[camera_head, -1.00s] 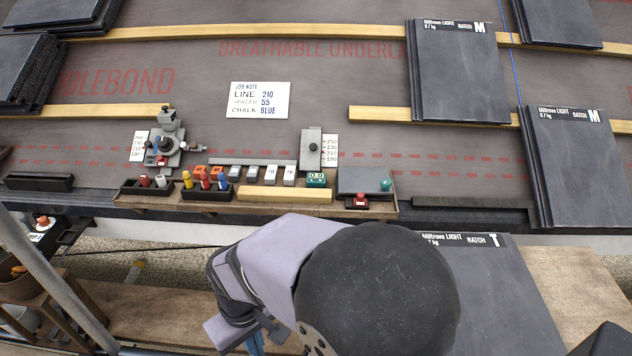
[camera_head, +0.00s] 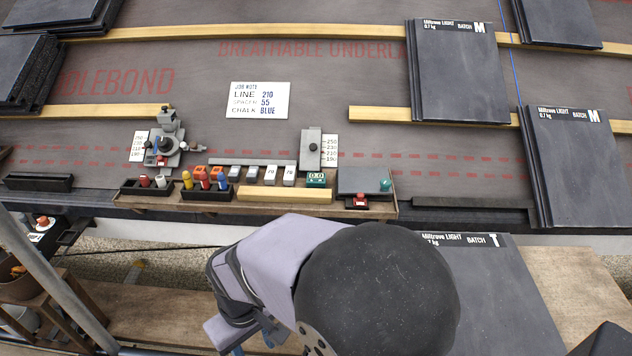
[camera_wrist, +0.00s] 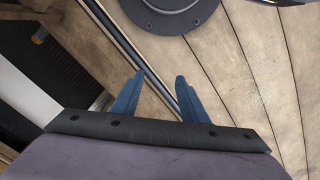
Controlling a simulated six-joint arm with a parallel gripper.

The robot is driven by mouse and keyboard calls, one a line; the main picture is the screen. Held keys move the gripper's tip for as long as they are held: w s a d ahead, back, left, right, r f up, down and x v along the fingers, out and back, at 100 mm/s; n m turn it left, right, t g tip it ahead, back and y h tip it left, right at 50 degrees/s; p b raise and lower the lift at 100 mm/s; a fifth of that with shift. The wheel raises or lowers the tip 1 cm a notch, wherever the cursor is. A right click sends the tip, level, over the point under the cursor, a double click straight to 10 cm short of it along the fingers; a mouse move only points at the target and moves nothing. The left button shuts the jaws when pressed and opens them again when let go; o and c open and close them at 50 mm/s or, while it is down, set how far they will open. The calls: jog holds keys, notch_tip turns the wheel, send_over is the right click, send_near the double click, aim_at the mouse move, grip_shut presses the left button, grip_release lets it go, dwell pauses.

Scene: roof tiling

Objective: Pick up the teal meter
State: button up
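The teal meter (camera_head: 316,179) is a small box with a pale display. It stands at the right end of a row of small blocks on the wooden tray (camera_head: 345,208), in the head view. My gripper (camera_wrist: 160,76) shows in the wrist view as two blue fingers set apart with nothing between them. It points at wooden boards, away from the meter, and the meter is not in the wrist view. In the head view my gripper is below the tray, nearer the bottom edge, mostly hidden by my arm.
Coloured markers (camera_head: 205,180) stand in a black holder left of the meter. A wooden bar (camera_head: 285,195) lies in front. Slate tiles (camera_head: 575,165) are stacked at right.

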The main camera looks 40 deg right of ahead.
jog(key=shift+o, duration=1)
jog(key=w+d+m+t+p, duration=0.15)
jog(key=w+d+t, duration=0.3)
jog(key=w, duration=0.55)
jog(key=m+t+h+p, duration=0.2)
jog(key=m+t+h, duration=0.3)
jog(key=m+h, duration=0.4)
send_near(316, 181)
jog(key=shift+n+h, duration=0.3)
jog(key=shift+n, duration=0.45)
jog(key=shift+b+x, duration=1.5)
jog(key=shift+x, duration=4.2)
